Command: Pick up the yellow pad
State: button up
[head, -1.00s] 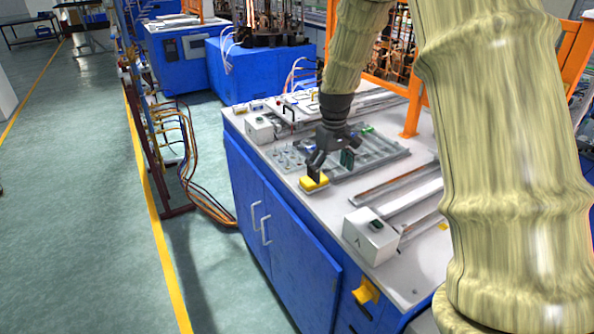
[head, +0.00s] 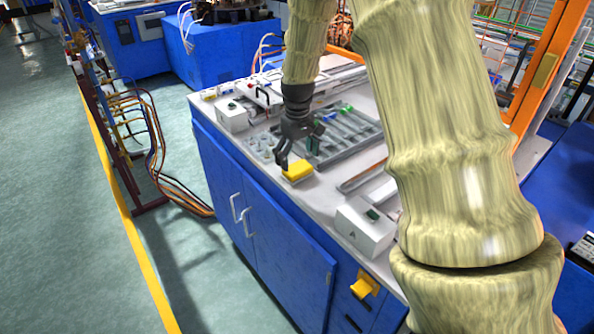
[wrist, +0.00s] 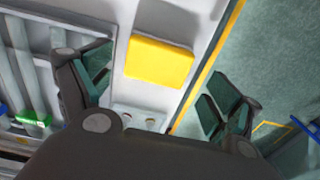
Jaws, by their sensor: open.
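The yellow pad (head: 298,170) lies flat on the light worktop, near the front edge of the blue cabinet and beside the grey tray. My gripper (head: 298,154) is above it, open and empty, with one finger at the pad's left and the other behind it in the picture. In the wrist view the yellow pad (wrist: 160,62) shows whole, between the two spread fingers of my gripper (wrist: 160,84) and towards the top of the picture. The gap in height between fingertips and pad is hard to judge.
The grey tray (head: 352,150) with small parts lies right behind the pad. A white box (head: 364,228) stands to the right at the front edge, and another white box (head: 232,115) to the left. Bare worktop surrounds the pad's front side.

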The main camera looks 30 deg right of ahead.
aim_at(298, 167)
jog(key=shift+s, duration=0.15)
jog(key=shift+f+p, duration=0.15)
jog(key=shift+p, duration=0.2)
jog(key=f, duration=0.1)
jog(key=f+p, duration=0.1)
jog(key=f, duration=0.1)
jog(key=shift+w+d+f+p, duration=0.15)
jog(key=shift+w+f+p, duration=0.15)
jog(key=shift+p, duration=0.05)
jog(key=shift+f, duration=0.55)
jog(key=c, duration=1)
jog(key=shift+r, duration=0.15)
